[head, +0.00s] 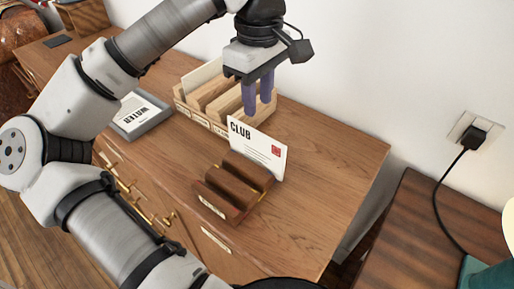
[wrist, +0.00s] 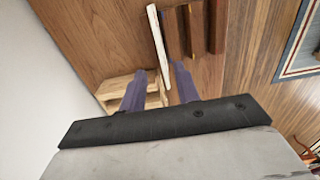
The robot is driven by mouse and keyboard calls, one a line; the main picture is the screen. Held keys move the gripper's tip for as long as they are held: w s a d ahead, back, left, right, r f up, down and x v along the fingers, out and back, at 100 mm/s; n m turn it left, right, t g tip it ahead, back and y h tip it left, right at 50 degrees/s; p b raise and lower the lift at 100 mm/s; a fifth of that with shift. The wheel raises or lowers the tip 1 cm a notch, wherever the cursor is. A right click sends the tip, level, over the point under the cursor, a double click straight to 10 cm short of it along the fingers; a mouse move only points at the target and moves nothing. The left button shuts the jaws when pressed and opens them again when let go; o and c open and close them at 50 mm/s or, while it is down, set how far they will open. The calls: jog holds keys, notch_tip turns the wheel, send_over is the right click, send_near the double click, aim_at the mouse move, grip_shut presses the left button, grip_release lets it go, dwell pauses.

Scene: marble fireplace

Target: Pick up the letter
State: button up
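The white letter (head: 257,150) marked CLUB, with a red stamp, stands tilted in a dark wooden holder (head: 225,207) on the wooden cabinet. In the wrist view the letter (wrist: 157,40) shows nearly edge-on as a thin pale strip, its near end between my fingers in the picture. My gripper (head: 258,107) points down, its purple fingers just above the letter's top edge in the head view. My gripper (wrist: 158,72) is open, with a gap between the fingers. The frames do not show it touching the letter. The letter's lower edge is hidden by the holder.
A light wooden organiser (head: 237,101) with a white card (head: 203,74) stands behind my gripper near the wall. A grey tray (head: 129,131) with a paper marked WATER lies to the left. The cabinet top (head: 325,160) is clear to the right.

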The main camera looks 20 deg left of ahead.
aim_at(256, 130)
notch_tip(256, 130, down, 4)
jog(key=shift+w+a+f+p, duration=0.1)
jog(key=shift+f+p, duration=0.1)
jog(key=shift+f, duration=0.65)
jog(key=shift+s+a+f+p, duration=0.1)
jog(key=shift+f+p, duration=0.1)
jog(key=shift+f, duration=0.65)
jog(key=shift+w+a+f+p, duration=0.1)
jog(key=shift+f+p, duration=0.1)
jog(key=shift+f, duration=0.65)
grip_shut()
